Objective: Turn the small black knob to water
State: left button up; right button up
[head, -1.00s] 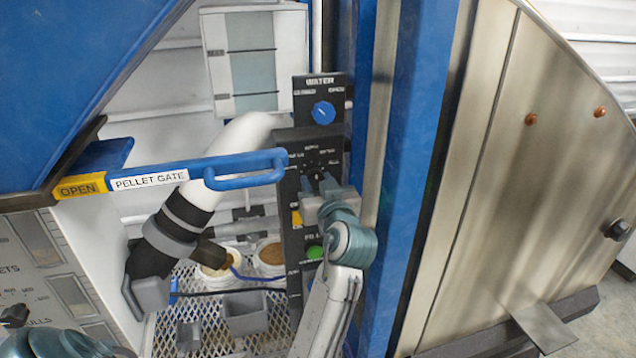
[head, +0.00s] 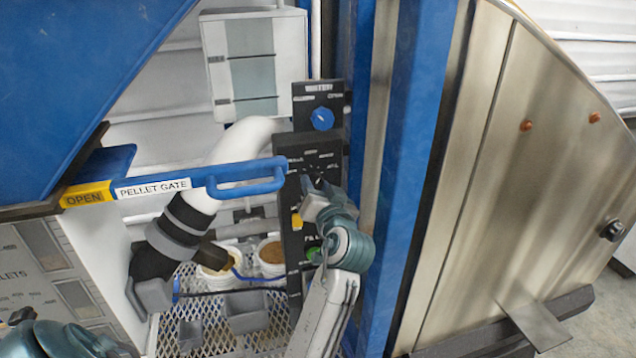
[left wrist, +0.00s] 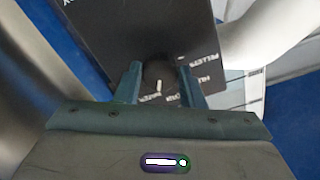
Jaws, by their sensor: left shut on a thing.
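The small black knob (left wrist: 157,74) sits on a black control panel (head: 294,225) with white labels around it. My left gripper (head: 321,188) is at the panel, and its two fingers are shut on the knob, one on each side. In the left wrist view the gripper (left wrist: 159,82) straddles the knob. A white pointer line on the knob points down in that view, toward the labels along the lower edge. One of those labels seems to read WATER, but the text is small and upside down. In the head view the fingers mostly hide the knob.
A blue knob (head: 322,119) under a WATER label is above on the panel. The blue pellet gate handle (head: 245,184) reaches close to the panel's left side. A blue post (head: 410,150) stands close on the right. A green button (head: 313,247) is below, partly hidden by my arm.

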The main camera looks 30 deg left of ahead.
pick_arm(q)
jog(key=shift+m+p, duration=0.6)
jog(key=shift+m, duration=0.6)
jog(key=o, duration=1)
jog(key=shift+a, duration=0.15)
jog(key=shift+w+a+f, duration=0.15)
jog(key=shift+a, duration=0.05)
jog(key=shift+d, duration=0.15)
